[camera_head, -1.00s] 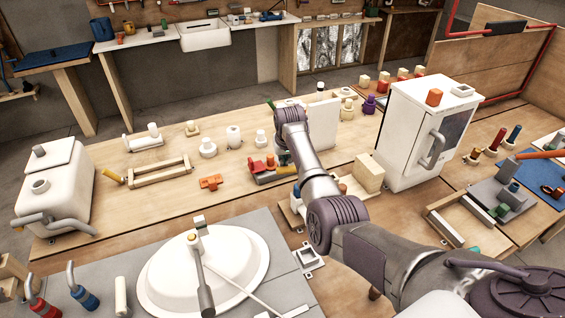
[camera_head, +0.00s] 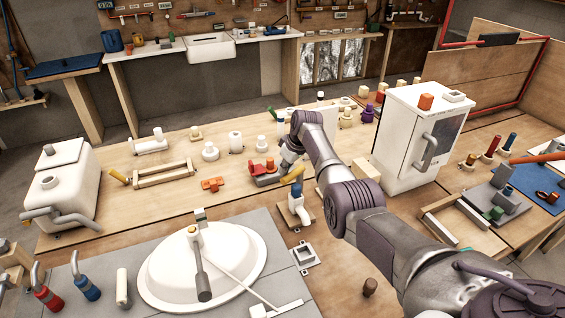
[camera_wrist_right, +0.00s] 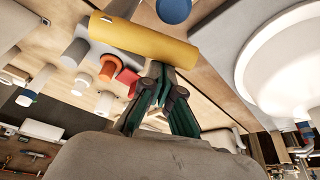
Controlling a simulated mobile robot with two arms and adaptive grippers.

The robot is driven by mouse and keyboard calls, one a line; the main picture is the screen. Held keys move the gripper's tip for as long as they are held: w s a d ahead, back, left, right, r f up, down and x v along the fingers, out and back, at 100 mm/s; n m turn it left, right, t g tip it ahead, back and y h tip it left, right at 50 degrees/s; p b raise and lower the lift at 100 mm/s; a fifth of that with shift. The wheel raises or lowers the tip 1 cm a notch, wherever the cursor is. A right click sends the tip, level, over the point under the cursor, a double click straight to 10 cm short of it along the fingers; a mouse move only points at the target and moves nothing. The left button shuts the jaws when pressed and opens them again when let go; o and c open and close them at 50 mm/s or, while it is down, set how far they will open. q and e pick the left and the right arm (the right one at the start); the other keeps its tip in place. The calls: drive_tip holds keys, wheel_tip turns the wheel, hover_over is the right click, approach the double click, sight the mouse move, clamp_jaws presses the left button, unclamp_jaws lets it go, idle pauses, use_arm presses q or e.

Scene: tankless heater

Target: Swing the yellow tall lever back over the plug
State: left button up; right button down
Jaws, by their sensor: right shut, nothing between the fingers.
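The yellow lever (camera_head: 292,175) lies slanted above a white fitting with a blue part (camera_head: 297,191) on a small wooden base (camera_head: 310,216), right of centre in the head view. In the right wrist view the yellow lever (camera_wrist_right: 150,42) is a thick cylinder crossing the top, with a round blue piece (camera_wrist_right: 174,9) beyond it. My right gripper (camera_wrist_right: 163,82) is shut and empty, its fingertips close to the lever's edge; I cannot tell if they touch. In the head view the gripper is partly hidden behind my arm and the lever. I cannot clearly make out the plug. My left gripper is out of view.
A red and grey fixture (camera_head: 265,174) stands just left of the lever. A white cabinet (camera_head: 400,140) stands to the right. A white basin (camera_head: 240,265) lies in front on the grey panel. Small white fittings and a wooden frame (camera_head: 162,176) stand further left.

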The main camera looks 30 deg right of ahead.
sight(290, 177)
drive_tip(key=shift+s+d+n+y, duration=0.15)
drive_tip(key=shift+s+n+y, duration=0.15)
drive_tip(key=shift+s+n, duration=0.45)
drive_tip(key=shift+s+d+n+g+y, duration=0.1)
drive_tip(key=shift+s+n+g+y, duration=0.1)
drive_tip(key=shift+n, duration=0.45)
drive_tip(key=shift+s+d+n+g+y, duration=0.1)
drive_tip(key=shift+s+n+g, duration=0.1)
drive_tip(key=shift+n, duration=0.4)
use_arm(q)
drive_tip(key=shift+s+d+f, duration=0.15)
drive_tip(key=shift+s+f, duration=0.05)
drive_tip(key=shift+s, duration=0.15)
use_arm(e)
drive_tip(key=shift+s+d, duration=0.15)
drive_tip(key=shift+s, duration=0.2)
